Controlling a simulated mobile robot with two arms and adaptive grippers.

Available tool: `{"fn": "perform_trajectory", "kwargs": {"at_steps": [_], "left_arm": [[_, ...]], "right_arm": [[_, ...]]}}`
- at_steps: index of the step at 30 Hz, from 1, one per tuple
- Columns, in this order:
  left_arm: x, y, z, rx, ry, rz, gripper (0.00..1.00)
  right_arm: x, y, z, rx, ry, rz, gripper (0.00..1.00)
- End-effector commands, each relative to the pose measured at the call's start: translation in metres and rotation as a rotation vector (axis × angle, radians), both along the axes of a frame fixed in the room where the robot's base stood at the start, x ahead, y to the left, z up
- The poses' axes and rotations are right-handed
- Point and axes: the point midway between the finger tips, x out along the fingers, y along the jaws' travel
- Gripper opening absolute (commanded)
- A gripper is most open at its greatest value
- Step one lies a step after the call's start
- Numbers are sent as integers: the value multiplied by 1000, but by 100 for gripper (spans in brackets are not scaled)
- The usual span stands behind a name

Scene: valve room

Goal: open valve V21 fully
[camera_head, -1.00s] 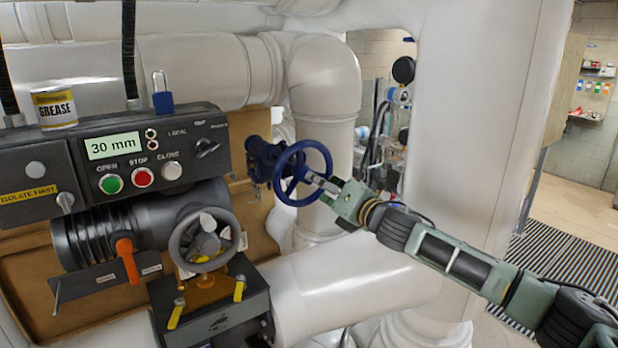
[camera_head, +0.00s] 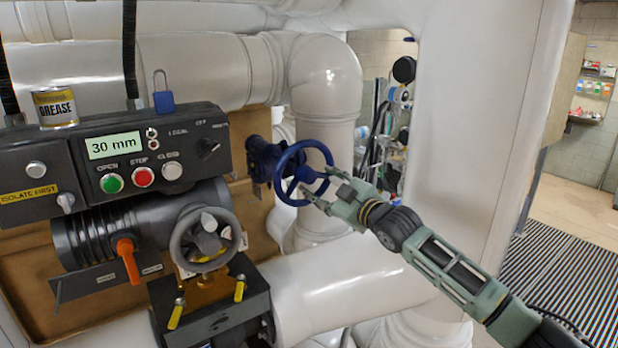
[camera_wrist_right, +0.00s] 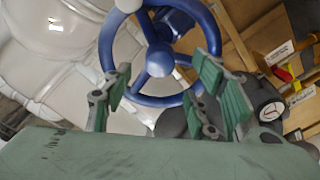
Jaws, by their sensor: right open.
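A blue handwheel valve (camera_head: 277,164) sticks out from the brown panel at the middle of the head view. No V21 tag is legible. My right gripper (camera_head: 319,186) is open at the lower right of the wheel's rim. In the right wrist view, the blue wheel (camera_wrist_right: 158,60) lies just beyond the spread fingers of my right gripper (camera_wrist_right: 166,78), with its hub between them. I cannot tell whether a finger touches the rim. My left gripper is not in view.
A grey handwheel (camera_head: 177,248) sits at left below a control box (camera_head: 90,155) reading "30 mm". An orange lever (camera_head: 127,260), a blue padlock (camera_head: 163,103) and a grease can (camera_head: 55,106) are near. Thick white pipes (camera_head: 345,285) run below and behind the blue wheel.

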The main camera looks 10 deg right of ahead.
Motion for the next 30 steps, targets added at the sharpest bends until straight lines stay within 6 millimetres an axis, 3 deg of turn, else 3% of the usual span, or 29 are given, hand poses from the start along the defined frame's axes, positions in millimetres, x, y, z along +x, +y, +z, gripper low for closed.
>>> {"fn": "perform_trajectory", "kwargs": {"at_steps": [5, 12, 15, 19, 30], "left_arm": [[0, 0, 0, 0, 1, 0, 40], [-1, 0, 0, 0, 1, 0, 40], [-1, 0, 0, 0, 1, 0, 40], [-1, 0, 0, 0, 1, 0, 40], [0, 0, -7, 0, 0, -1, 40]], "right_arm": [[0, 0, 0, 184, 66, 1, 53], [0, 1, -1, 676, 246, 1, 53], [0, 1, 0, 775, 281, 1, 53], [0, 0, 0, 877, 318, 0, 53], [9, 3, -1, 874, 316, 0, 53]]}}
